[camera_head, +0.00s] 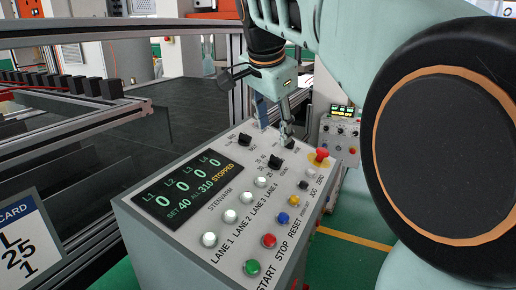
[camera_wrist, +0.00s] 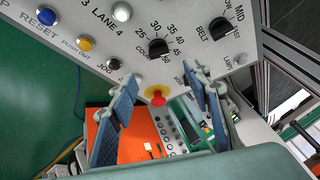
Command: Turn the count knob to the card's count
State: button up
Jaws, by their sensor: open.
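The count knob (camera_wrist: 158,47) is a black knob on the sloped grey panel, ringed by numbers from 25 to 50. It also shows in the head view (camera_head: 274,161). Its pointer is too small to read surely, but the display (camera_head: 180,188) reads SET 40 and STOPPED. The card (camera_head: 22,245) at the lower left is cut off by the frame edge; "25" and "1" show on it. My gripper (camera_head: 287,138) is above the far right part of the panel. In the wrist view my gripper (camera_wrist: 162,78) has its fingers apart with nothing held; the count knob appears beyond the fingertips.
The belt knob (camera_wrist: 219,28) is beside the count knob. A red mushroom button (camera_head: 321,154) stands on the panel's right edge. Lane buttons (camera_head: 230,215), a green start button (camera_head: 252,267) and a red stop button (camera_head: 269,241) are nearer. A rail frame stands left.

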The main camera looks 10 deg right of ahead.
aim_at(276, 158)
jog(key=p+x, duration=0.1)
jog(key=x, duration=0.9)
jog(key=shift+w+f, duration=0.1)
jog(key=shift+f, duration=0.2)
jog(key=c, duration=1.2)
jog(key=shift+o, duration=0.2)
